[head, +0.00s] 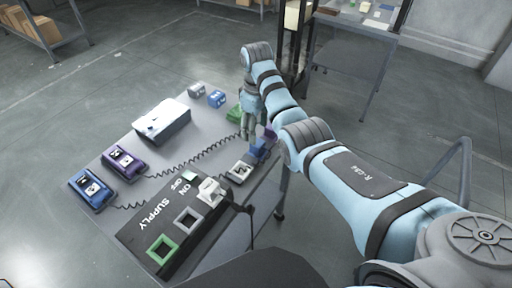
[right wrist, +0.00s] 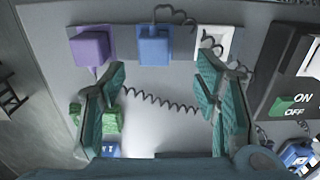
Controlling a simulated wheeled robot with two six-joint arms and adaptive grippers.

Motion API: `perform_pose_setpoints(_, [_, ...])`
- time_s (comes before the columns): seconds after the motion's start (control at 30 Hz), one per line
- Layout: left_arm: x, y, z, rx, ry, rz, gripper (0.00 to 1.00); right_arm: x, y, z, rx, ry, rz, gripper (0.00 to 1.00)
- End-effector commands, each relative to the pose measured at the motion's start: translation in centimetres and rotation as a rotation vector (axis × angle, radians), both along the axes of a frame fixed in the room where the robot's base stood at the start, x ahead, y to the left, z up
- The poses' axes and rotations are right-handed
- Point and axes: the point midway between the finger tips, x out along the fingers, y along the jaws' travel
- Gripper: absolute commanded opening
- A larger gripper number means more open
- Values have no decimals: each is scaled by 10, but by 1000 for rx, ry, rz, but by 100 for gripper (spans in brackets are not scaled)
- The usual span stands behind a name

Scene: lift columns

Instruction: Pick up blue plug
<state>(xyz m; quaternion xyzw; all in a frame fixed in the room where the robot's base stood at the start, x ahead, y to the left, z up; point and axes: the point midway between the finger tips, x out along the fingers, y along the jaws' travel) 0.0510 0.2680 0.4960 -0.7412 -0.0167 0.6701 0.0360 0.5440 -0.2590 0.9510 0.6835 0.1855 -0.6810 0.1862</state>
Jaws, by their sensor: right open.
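The blue plug (head: 257,148) is a small block on a blue plate near the table's right edge in the head view. In the right wrist view the blue plug (right wrist: 155,48) stands beyond my fingertips, between their lines and apart from them. My right gripper (head: 248,132) points down over the table beside it. In the right wrist view the right gripper's (right wrist: 165,85) teal fingers are wide apart, with nothing gripped. My left gripper is not in view.
A purple block (right wrist: 92,46) and a white socket (right wrist: 212,43) flank the blue plug. A coiled cord (right wrist: 160,105) runs between my fingers. The black supply panel (head: 165,225) lies at the table's front. A green block (right wrist: 110,120) is close to one finger.

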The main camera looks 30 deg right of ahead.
Motion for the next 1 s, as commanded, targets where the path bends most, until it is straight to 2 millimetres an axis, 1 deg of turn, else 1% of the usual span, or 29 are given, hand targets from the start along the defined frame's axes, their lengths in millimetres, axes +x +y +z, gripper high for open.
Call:
perform_pose_setpoints(0.03, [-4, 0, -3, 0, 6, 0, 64, 0, 0, -12, 1, 5, 0, 57])
perform_pose_setpoints(0.2, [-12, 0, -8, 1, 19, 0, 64, 2, -1, -35, 0, 6, 0, 57])
perform_pose_setpoints(0.27, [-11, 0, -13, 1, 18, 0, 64, 3, -4, -47, 0, 7, -1, 57])
perform_pose_setpoints(0.33, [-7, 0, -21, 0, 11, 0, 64, 5, -7, -63, 0, 6, -1, 57])
perform_pose_setpoints(0.4, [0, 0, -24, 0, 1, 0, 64, 5, -6, -75, 1, 5, 0, 57])
perform_pose_setpoints(0.5, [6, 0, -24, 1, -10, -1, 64, 5, -6, -80, 1, 3, 0, 57])
perform_pose_setpoints(0.67, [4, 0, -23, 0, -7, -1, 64, 5, -6, -79, 0, 2, 0, 57])
perform_pose_setpoints(0.77, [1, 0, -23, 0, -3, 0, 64, 5, -6, -79, 0, 2, 0, 42])
perform_pose_setpoints(0.9, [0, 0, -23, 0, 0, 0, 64, 5, -6, -79, 1, 3, 0, 20])
perform_pose_setpoints(0.97, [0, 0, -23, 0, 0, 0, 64, 5, -6, -79, 0, 4, 0, 10])
perform_pose_setpoints(1.0, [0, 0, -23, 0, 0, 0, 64, 5, -6, -79, 0, 4, 0, 8])
